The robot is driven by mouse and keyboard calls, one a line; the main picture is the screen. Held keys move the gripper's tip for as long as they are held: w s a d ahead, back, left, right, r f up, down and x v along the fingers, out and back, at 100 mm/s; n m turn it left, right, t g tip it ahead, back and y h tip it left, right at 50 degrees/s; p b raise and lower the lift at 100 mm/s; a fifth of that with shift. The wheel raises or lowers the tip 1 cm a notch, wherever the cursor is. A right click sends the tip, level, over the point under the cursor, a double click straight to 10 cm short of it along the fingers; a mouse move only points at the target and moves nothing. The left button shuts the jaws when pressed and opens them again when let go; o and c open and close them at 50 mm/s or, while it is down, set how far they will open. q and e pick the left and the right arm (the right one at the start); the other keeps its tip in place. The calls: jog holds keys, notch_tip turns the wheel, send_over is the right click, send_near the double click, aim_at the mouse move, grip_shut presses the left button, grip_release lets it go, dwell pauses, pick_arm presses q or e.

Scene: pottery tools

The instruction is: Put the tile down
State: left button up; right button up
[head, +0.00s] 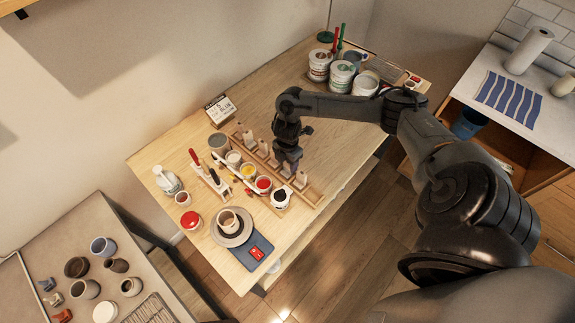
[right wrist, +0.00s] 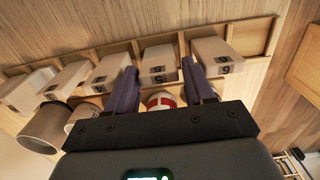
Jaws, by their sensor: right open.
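Several pale tiles with dark marks stand in a slotted wooden rack (right wrist: 262,22), which also shows on the workbench in the head view (head: 314,197). My right gripper (head: 288,171) is over the rack. In the right wrist view its two fingers (right wrist: 159,68) are apart, with one tile (right wrist: 158,58) showing between their tips and a visible gap on each side. That tile sits in the rack. Another tile (right wrist: 213,55) stands just right of the right finger. Whether the fingertips reach down beside the tile is hard to tell. My left gripper is not in view.
Small pots of colour, including a red one (head: 263,184), stand close in front of the rack. A cup on a plate (head: 230,238) is nearer the front left. Large tubs (head: 341,75) stand at the far end. The bench between tubs and rack is mostly clear.

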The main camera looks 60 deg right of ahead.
aim_at(287, 163)
notch_tip(287, 163, up, 9)
jog(key=shift+r+p, duration=0.2)
jog(key=shift+p, duration=0.6)
